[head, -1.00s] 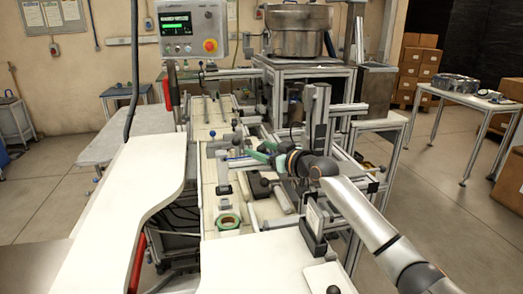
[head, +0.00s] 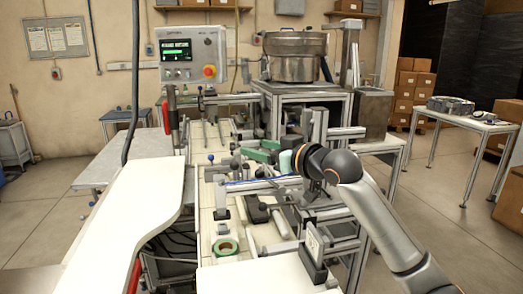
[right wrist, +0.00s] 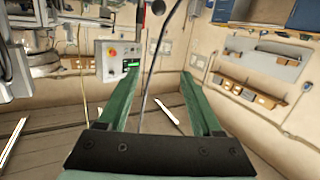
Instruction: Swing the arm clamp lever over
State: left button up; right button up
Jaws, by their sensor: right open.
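My right gripper (head: 253,150) reaches in from the right over the machine, its green fingers pointing left. In the right wrist view its two green fingers (right wrist: 161,74) stand wide apart with nothing between them. A long bar with a blue strip (head: 248,182) lies across the machine just below the gripper in the picture. Small dark knobs (head: 210,157) stand on the rail to the left of the fingers. I cannot tell which part is the arm clamp lever, and the gripper and wrist hide some of the machine. My left gripper is out of view.
A green tape reel (head: 227,246) sits at the near end of the machine. A control panel (head: 193,55) and a steel bowl (head: 295,56) stand behind. A white worktop (head: 130,205) borders the left side. Aluminium posts (head: 318,125) crowd the area by my wrist.

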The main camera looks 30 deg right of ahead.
aim_at(268, 180)
jog(key=s, duration=0.1)
jog(key=s+a+r, duration=0.1)
jog(key=s, duration=0.1)
jog(key=s+a+r, duration=0.1)
jog(key=shift+s+r, duration=0.1)
jog(key=shift+s, duration=0.15)
